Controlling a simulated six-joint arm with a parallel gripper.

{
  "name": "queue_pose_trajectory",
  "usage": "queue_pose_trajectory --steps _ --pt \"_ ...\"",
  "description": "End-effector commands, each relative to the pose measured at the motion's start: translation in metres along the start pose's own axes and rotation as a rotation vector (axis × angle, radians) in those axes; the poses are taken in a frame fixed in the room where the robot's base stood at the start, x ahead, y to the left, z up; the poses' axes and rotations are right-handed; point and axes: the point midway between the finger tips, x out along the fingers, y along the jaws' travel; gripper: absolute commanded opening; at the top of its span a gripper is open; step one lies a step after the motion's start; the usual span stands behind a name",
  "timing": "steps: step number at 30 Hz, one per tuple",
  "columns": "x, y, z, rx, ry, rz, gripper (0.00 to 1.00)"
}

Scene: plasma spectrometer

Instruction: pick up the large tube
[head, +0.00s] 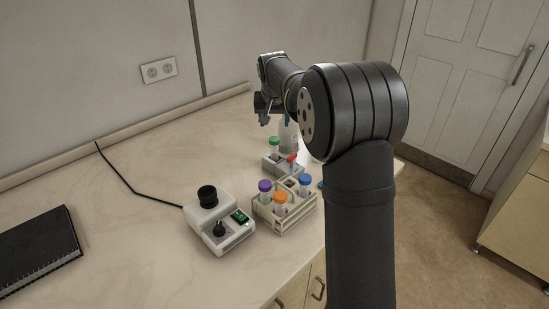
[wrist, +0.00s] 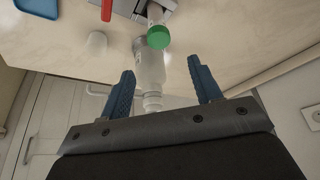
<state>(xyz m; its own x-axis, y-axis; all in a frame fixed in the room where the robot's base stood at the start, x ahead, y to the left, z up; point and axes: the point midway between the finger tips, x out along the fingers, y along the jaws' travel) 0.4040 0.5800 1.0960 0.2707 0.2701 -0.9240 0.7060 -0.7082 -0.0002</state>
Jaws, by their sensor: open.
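A tube with a green cap (head: 274,142) stands in a small grey rack (head: 270,165) in the head view. In the wrist view the green cap (wrist: 158,38) shows above and between my fingers. More capped tubes, purple (head: 265,186), orange (head: 281,198) and blue (head: 305,180), stand in a beige rack (head: 284,222). The frames do not make clear which tube is the large one. My gripper (head: 265,118) is open and empty, above and behind the grey rack. Its two blue fingers (wrist: 161,66) are spread apart, with no tube held.
A red item (head: 292,158) is at the grey rack. A white cup (wrist: 96,45) shows in the wrist view.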

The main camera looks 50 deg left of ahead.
Motion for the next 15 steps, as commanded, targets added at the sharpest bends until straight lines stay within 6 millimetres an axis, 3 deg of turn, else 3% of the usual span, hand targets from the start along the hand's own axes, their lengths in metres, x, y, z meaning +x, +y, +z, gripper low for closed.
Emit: queue_pose_trajectory --steps 6,15 --pt "0.046 0.000 0.001 -0.001 -0.002 0.000 0.58" --pt "0.068 0.000 0.001 -0.001 0.000 0.000 0.58"
